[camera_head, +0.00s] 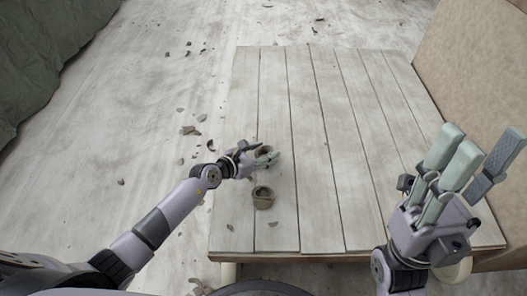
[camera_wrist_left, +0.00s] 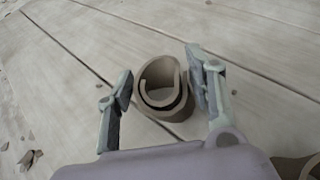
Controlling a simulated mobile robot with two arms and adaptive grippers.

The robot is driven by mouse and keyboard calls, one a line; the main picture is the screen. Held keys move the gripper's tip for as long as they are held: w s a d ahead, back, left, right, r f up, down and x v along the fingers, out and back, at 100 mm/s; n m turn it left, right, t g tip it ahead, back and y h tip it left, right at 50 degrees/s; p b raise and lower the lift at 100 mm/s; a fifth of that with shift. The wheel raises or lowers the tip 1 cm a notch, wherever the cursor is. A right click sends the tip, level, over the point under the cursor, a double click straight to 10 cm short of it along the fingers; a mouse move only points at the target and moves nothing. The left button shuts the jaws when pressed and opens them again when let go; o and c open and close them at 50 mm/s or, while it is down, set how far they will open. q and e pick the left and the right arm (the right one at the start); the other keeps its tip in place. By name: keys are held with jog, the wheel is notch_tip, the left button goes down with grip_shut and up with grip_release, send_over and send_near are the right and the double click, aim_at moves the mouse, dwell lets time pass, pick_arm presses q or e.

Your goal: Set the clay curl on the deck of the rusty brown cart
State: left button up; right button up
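A grey-brown clay curl (camera_wrist_left: 152,106), rolled with an open top, stands on pale planks between the two fingers of my left gripper (camera_wrist_left: 160,78). Gaps show between the curl and the fingers, so the gripper is open around it. In the head view, my left gripper (camera_head: 264,154) is low over the plank deck (camera_head: 310,130) and partly hides this curl (camera_head: 263,150). A second curl (camera_head: 263,197) stands on the deck nearer to me; its edge shows in the left wrist view (camera_wrist_left: 300,168). My right gripper (camera_head: 476,158) is open, empty and raised over the deck's right side.
The deck is low, with whitish planks, a brownish front edge and pale wheels. A tan panel (camera_head: 475,65) rises along its right. Clay scraps (camera_head: 190,130) litter the floor to the left. A dark green cloth-like form (camera_head: 45,50) is at far left. The deck's middle is clear.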

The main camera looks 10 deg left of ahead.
pick_arm(q)
jog(key=o, duration=0.3)
jog(key=shift+r, duration=0.1)
